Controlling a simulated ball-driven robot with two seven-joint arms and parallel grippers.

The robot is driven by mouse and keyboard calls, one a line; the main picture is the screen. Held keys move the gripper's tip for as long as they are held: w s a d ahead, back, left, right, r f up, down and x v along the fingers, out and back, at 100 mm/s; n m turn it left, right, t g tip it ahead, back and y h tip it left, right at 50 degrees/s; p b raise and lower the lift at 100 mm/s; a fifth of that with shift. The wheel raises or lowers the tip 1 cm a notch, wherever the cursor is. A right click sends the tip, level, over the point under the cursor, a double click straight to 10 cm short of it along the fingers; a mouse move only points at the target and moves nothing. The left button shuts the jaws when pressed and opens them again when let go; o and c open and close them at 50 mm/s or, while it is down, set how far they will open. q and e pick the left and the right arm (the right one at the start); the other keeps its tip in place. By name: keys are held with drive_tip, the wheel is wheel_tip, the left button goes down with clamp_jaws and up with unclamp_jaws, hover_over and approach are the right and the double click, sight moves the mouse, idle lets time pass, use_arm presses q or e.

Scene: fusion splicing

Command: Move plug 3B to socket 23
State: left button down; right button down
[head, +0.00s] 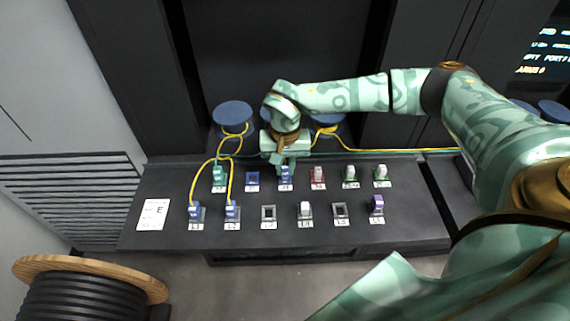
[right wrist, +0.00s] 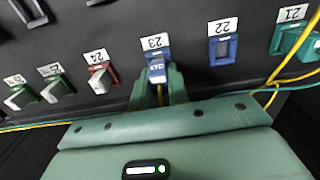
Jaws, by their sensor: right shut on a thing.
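Plug 3B appears as a blue plug in the right wrist view (right wrist: 157,72), with small lettering too blurred to read surely. It sits at the blue socket 23 (right wrist: 151,55), above which the label 23 shows. My right gripper (right wrist: 158,84) is shut on the plug, one green finger on each side. In the head view my right gripper (head: 284,165) reaches down over socket 23 (head: 285,185) in the back row and partly hides the plug. I cannot tell whether the plug is fully seated. A yellow cable runs back from it under the gripper. My left gripper is not in view.
Socket 22 (head: 252,181) is blue and empty. A teal plug stands at socket 21 (head: 219,176), a red-framed one at socket 24 (head: 318,177). The front row holds blue plugs with yellow cables at left. Blue spools (head: 233,114) stand behind the panel.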

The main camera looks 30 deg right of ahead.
drive_tip(key=shift+f, duration=0.5)
drive_tip(key=c, duration=1.3)
unclamp_jaws()
drive_tip(key=shift+o, duration=0.2)
drive_tip(key=shift+r, duration=0.1)
wheel_tip(320, 180, up, 16)
drive_tip(key=p, duration=0.2)
drive_tip(key=shift+p, duration=0.3)
drive_tip(key=shift+r, duration=0.1)
